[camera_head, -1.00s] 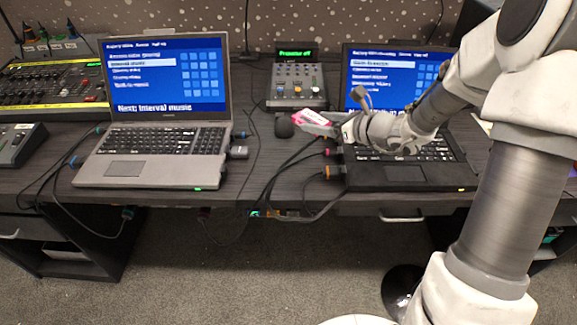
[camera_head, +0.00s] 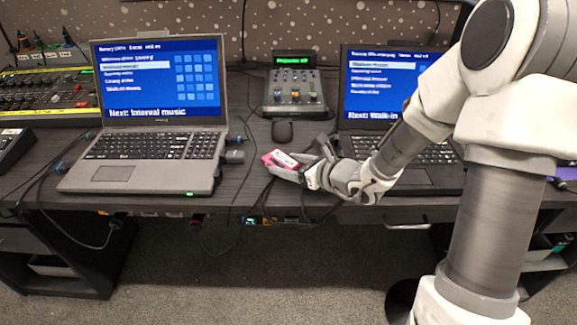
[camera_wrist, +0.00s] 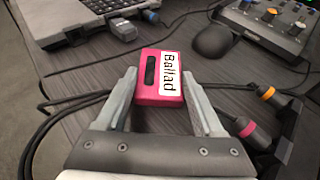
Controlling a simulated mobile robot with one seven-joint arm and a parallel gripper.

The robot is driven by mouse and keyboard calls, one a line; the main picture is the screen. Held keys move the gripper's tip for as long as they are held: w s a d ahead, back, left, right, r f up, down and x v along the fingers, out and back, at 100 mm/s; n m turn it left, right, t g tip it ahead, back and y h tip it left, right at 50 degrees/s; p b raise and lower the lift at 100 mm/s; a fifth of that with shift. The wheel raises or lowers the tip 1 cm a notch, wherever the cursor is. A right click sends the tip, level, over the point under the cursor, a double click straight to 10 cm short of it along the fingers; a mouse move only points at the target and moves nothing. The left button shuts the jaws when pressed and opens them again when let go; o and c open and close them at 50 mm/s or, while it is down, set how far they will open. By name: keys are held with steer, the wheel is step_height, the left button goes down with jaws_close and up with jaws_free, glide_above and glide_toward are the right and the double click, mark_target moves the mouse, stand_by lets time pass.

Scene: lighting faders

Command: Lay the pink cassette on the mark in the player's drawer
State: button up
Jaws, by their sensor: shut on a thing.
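The pink cassette (camera_head: 279,159) is in my gripper (camera_head: 300,168), above the desk between the two laptops. In the wrist view the cassette (camera_wrist: 158,99) sits between the two grey fingers of my gripper (camera_wrist: 159,76), near their tips.
A grey laptop (camera_head: 157,145) stands at left and a black laptop (camera_head: 415,180) at right, partly behind my arm. A small mixer (camera_head: 295,93) and a dark mouse (camera_head: 282,131) are behind the cassette. Cables run across the desk (camera_head: 243,180). A drawer handle (camera_head: 405,226) is below the desktop.

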steer(key=shift+f, duration=0.15)
steer(key=o, duration=1.4)
